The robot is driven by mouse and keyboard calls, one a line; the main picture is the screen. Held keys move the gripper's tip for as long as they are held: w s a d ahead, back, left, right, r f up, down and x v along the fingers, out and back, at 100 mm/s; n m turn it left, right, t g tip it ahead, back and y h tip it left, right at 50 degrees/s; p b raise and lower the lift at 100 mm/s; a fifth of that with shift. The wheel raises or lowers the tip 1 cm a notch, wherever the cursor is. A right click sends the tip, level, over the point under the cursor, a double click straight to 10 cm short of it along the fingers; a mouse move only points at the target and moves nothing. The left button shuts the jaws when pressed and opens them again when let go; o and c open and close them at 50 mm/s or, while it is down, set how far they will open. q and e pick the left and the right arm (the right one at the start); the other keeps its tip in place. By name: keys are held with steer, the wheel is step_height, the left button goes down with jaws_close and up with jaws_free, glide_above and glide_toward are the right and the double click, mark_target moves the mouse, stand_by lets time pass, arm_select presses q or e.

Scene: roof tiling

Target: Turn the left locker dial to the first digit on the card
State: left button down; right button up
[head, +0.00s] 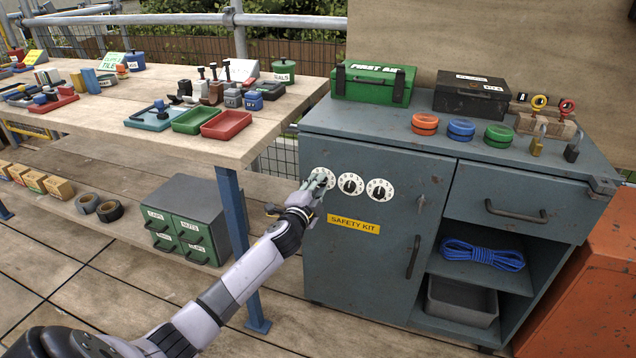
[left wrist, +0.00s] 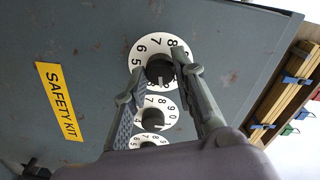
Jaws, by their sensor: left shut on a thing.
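The left locker dial (head: 331,178) is a white numbered disc with a black knob, on the grey-blue locker door (head: 345,265). My left gripper (head: 317,182) is at this dial and partly covers it. In the left wrist view, the fingers (left wrist: 163,74) are shut on the black knob (left wrist: 159,66), one on each side. Digits 5, 6, 7 and 8 show on the disc (left wrist: 142,51) there. The middle dial (head: 351,184) and right dial (head: 380,190) are free. I cannot make out a card with readable digits. My right gripper is out of view.
A yellow SAFETY KIT label (head: 353,224) is below the dials. The door handle (head: 413,257) stands out at the right. A wooden workbench (head: 165,145) with trays and tools is at the left, and a small green drawer cabinet (head: 187,220) is under it.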

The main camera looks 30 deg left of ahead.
arm_select(q)
steer(key=shift+m+p, duration=0.65)
steer(key=shift+m, duration=2.25)
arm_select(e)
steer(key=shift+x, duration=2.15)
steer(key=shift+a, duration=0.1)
arm_select(q)
steer(key=c, duration=1.3)
jaws_free()
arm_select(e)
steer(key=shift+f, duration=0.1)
arm_select(q)
steer(key=v, duration=1.2)
steer(key=shift+d, duration=0.2)
